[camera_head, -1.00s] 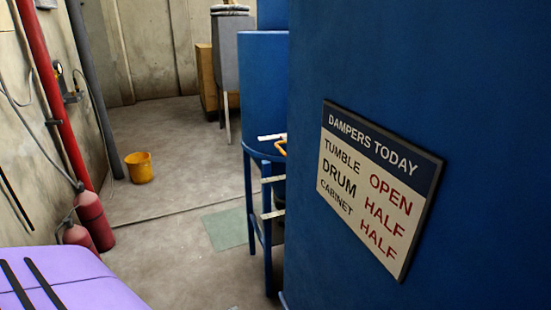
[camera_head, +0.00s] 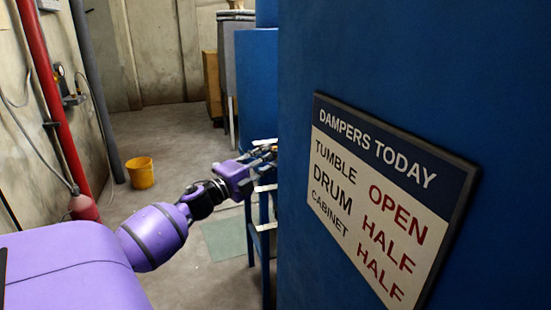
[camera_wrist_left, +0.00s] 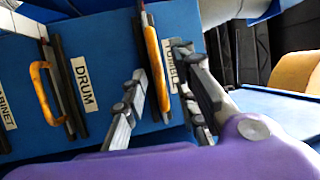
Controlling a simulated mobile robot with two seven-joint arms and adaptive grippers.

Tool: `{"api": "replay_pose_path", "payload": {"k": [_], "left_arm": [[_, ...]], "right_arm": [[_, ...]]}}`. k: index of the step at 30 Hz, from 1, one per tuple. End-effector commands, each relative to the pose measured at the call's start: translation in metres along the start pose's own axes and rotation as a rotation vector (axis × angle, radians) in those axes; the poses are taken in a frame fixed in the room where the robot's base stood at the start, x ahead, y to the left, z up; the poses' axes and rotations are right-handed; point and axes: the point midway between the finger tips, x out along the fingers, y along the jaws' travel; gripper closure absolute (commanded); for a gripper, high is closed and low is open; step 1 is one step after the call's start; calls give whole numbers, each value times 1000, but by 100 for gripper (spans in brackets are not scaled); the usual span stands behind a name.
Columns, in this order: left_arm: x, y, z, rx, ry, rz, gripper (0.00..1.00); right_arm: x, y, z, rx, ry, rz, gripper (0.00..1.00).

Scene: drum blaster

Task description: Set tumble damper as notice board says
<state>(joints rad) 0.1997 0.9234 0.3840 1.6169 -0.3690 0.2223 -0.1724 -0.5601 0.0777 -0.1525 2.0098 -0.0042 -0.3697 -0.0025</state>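The notice board (camera_head: 390,200) on the blue wall reads "Dampers today": tumble open, drum half, cabinet half. My left gripper (camera_head: 266,152) reaches past the wall's edge towards the blue frame. In the left wrist view, my left gripper (camera_wrist_left: 162,64) is open. The yellow tumble damper handle (camera_wrist_left: 155,72) shows between its spread fingers, beside the TUMBLE label (camera_wrist_left: 171,68); I cannot tell whether they touch it. The drum handle (camera_wrist_left: 40,92) is left of the DRUM label (camera_wrist_left: 84,85). The CABINET label (camera_wrist_left: 7,110) is at the left edge. My right gripper is out of view.
The blue wall (camera_head: 330,50) fills the right side of the head view and hides most of the damper panel. A yellow bucket (camera_head: 140,172) stands on the floor, with a red pipe (camera_head: 45,90) along the left wall. Open floor lies between.

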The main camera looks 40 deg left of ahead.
Motion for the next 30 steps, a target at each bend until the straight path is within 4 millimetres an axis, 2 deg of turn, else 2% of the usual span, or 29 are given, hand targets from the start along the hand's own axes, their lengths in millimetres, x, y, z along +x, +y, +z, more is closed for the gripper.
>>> {"api": "replay_pose_path", "payload": {"k": [3,6,15,21,30], "left_arm": [[15,0,0,-1,0,-1,73],[22,0,0,-1,-1,-1,73],[24,1,0,-2,-1,2,73],[24,1,0,-2,-1,1,100],[24,1,0,-4,-1,1,100]], "right_arm": [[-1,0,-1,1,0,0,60],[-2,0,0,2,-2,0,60],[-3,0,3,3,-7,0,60],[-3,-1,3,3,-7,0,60],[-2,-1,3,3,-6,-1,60]]}}
